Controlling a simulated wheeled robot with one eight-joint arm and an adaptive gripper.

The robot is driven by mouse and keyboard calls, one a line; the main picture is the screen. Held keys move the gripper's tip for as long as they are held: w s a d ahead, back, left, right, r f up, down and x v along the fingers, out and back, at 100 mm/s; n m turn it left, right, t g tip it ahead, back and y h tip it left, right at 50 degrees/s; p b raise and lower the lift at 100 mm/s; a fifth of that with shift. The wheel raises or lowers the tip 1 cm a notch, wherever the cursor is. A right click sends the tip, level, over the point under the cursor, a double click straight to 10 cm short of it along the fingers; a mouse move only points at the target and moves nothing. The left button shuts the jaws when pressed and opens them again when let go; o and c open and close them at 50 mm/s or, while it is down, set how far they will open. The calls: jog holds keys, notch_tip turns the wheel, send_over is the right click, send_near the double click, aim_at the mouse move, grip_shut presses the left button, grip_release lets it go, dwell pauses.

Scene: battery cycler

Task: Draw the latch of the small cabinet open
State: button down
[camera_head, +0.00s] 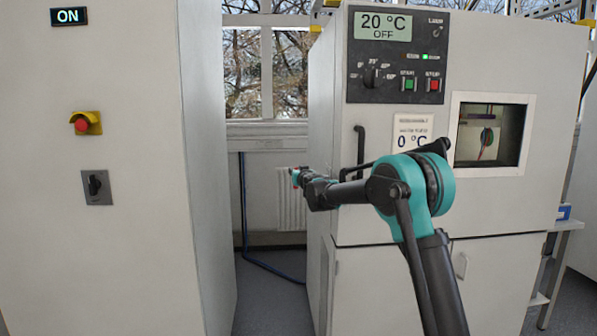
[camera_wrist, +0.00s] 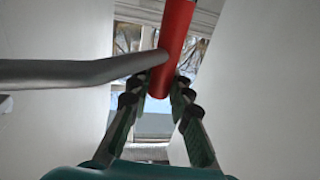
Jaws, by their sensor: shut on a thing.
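The latch shows in the wrist view as a grey bar (camera_wrist: 85,71) coming in from the left and ending at a red cylindrical grip (camera_wrist: 174,40). My gripper (camera_wrist: 161,97) has its two fingers closed on the lower end of that red grip. In the head view my gripper (camera_head: 297,177) is at the left front edge of the grey-white cabinet (camera_head: 420,275), with a small bit of red at its tip. The rest of the latch is too small or hidden there. The cabinet's front door looks shut, with a black handle (camera_head: 360,148) on it.
The cabinet's panel (camera_head: 396,58) reads 20 °C OFF, and a window (camera_head: 491,130) sits at its right. A tall white cabinet (camera_head: 130,260) with a red stop button (camera_head: 82,124) stands at the left. A gap with a radiator (camera_head: 290,200) and blue hose (camera_head: 245,210) lies between them.

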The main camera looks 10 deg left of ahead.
jog(key=s+n+g+y, duration=0.2)
jog(key=s+n+y, duration=0.1)
jog(key=s, duration=0.5)
jog(key=shift+d+g+y, duration=0.2)
jog(key=shift+g+y, duration=0.2)
jog(key=shift+y, duration=0.2)
jog(key=shift+s, duration=0.2)
jog(key=c, duration=1.4)
grip_release()
jog(key=shift+o, duration=0.2)
jog(key=v, duration=1.2)
jog(key=shift+d, duration=0.1)
